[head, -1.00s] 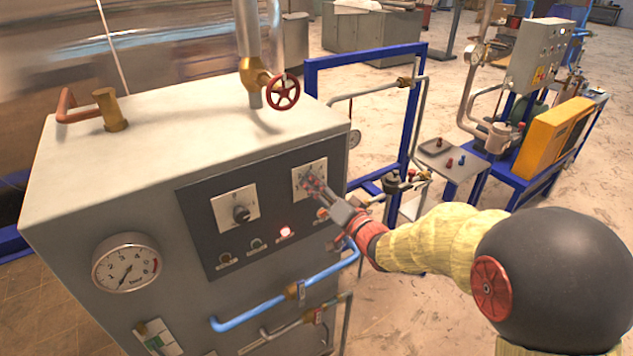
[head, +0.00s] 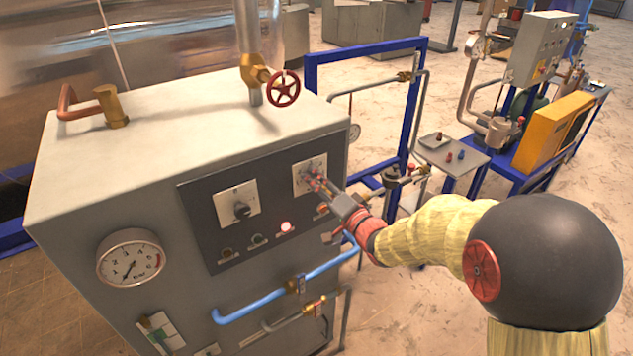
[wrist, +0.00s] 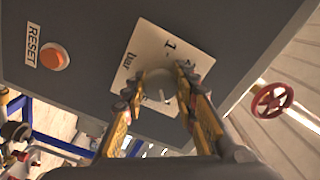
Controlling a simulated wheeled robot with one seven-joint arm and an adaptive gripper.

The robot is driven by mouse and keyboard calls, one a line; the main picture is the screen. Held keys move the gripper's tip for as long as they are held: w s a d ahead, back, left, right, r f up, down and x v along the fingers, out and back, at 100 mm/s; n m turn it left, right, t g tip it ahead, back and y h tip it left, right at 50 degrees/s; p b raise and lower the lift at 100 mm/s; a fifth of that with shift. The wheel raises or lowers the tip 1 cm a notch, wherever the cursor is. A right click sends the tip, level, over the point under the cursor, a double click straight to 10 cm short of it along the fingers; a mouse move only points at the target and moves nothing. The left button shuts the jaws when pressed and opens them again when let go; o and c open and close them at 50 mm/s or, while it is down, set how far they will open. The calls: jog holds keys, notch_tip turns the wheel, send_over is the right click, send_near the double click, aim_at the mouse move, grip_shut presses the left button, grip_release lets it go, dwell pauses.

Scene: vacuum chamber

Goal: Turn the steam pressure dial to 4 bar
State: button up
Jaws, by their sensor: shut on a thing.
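The steam pressure dial is a round pale knob (wrist: 154,84) on a white square plate (wrist: 133,68), marked "bar" and "1", in the wrist view. Most other markings are blurred or hidden by the fingers. A light line on the knob points toward the bottom of that view. The plate also shows in the head view (head: 302,168), at the upper right of the dark panel. My gripper (wrist: 160,84) has one finger on each side of the knob and is shut on it. In the head view my gripper (head: 314,179) covers most of the knob.
A second knob (head: 241,209) sits left on the dark panel (head: 200,220), above small buttons and a lit red lamp (head: 286,227). An orange RESET button (wrist: 54,56) is near the dial. A red handwheel (head: 283,89) stands above, blue pipes (head: 250,308) below. A round gauge (head: 131,257) is at left.

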jog(key=o, duration=1.1)
jog(key=shift+o, duration=0.2)
jog(key=shift+s, duration=0.1)
jog(key=v, duration=1.2)
